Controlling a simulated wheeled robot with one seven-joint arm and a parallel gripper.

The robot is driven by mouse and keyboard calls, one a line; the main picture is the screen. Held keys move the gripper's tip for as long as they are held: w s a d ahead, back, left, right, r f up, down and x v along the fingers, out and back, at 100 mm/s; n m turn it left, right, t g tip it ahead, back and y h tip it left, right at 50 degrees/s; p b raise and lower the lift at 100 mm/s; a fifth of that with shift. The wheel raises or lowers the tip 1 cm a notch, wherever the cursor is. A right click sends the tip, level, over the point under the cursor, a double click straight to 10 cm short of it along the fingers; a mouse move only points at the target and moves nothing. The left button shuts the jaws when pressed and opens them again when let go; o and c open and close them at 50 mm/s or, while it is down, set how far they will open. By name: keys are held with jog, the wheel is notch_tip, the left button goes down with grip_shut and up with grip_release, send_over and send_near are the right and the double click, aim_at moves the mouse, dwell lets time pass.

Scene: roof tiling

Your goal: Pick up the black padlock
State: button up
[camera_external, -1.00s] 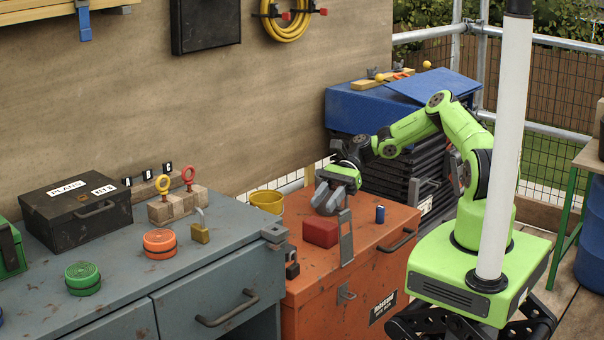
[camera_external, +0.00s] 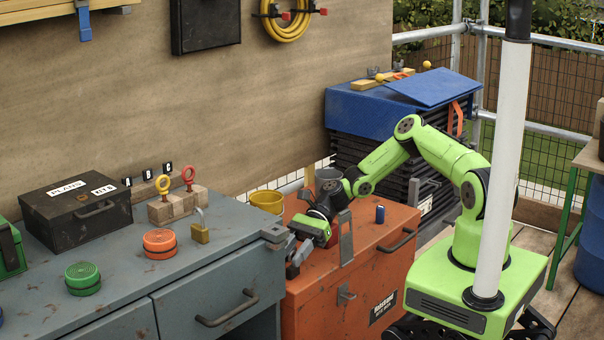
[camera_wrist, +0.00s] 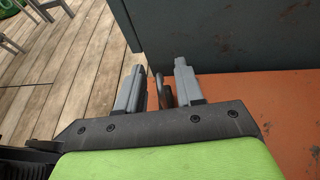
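The grey-blue workbench (camera_external: 235,268) stands close to the left of my gripper. A brass padlock (camera_external: 201,231) stands on it. A yellow bucket (camera_external: 266,201) is behind.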

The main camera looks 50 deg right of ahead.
jog(key=shift+c, duration=0.3)
grip_shut()
jog(key=shift+r, duration=0.1)
dwell(1.0)
